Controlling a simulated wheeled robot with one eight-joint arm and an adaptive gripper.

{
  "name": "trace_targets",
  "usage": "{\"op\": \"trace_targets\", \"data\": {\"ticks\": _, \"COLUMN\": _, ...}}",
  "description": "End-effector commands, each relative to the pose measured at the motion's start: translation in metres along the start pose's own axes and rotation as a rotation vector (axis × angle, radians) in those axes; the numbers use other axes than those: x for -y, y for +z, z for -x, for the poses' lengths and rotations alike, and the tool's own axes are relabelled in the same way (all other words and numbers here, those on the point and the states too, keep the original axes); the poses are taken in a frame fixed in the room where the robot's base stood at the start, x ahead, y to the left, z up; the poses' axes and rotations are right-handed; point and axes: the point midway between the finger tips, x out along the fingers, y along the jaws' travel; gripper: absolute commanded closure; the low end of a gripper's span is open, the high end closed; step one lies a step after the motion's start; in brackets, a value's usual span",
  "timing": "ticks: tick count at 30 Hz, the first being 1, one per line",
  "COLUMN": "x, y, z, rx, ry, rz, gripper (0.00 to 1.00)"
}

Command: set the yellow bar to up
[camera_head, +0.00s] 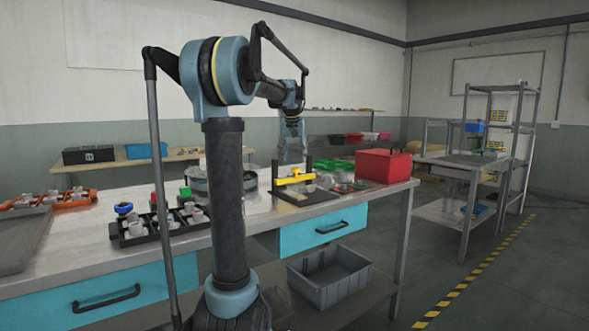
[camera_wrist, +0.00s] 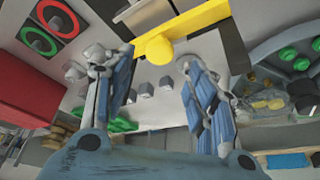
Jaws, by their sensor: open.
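The yellow bar (camera_head: 296,180) spans two dark upright posts of a small fixture on the bench, with a round yellow knob on it. The bar sits part-way up the posts, above the fixture's dark base (camera_head: 300,197). In the wrist view the bar (camera_wrist: 196,24) crosses the top, its knob (camera_wrist: 159,47) pointing towards my camera. My gripper (camera_wrist: 141,62) is open and empty, its fingers apart. The knob appears between and just beyond the fingertips, with no clear contact. In the head view my gripper (camera_head: 292,150) hangs above and behind the bar, partly hard to make out.
A red bin (camera_head: 384,166) stands right of the fixture, with green-topped items between. A round metal tank (camera_head: 206,183) is to the left. A black tray of parts (camera_head: 158,225) lies nearer, left of my arm. The bench front edge beside the fixture is clear.

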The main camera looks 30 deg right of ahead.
Motion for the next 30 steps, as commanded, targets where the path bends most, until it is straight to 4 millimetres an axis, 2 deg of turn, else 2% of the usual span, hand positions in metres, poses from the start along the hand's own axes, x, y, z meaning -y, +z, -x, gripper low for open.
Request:
{"op": "trace_targets", "data": {"ticks": 3, "x": 0.000, "y": 0.000, "z": -0.021, "rx": 0.000, "ry": 0.000, "rz": 0.000, "gripper": 0.48}}
{"op": "trace_targets", "data": {"ticks": 10, "x": 0.000, "y": 0.000, "z": -0.050, "rx": 0.000, "ry": 0.000, "rz": 0.000, "gripper": 0.48}}
{"op": "trace_targets", "data": {"ticks": 15, "x": 0.000, "y": 0.000, "z": -0.060, "rx": 0.000, "ry": 0.000, "rz": 0.000, "gripper": 0.48}}
{"op": "trace_targets", "data": {"ticks": 24, "x": 0.000, "y": 0.000, "z": -0.061, "rx": 0.000, "ry": 0.000, "rz": 0.000, "gripper": 0.48}}
{"op": "trace_targets", "data": {"ticks": 30, "x": 0.000, "y": 0.000, "z": -0.061, "rx": 0.000, "ry": 0.000, "rz": 0.000, "gripper": 0.93}}
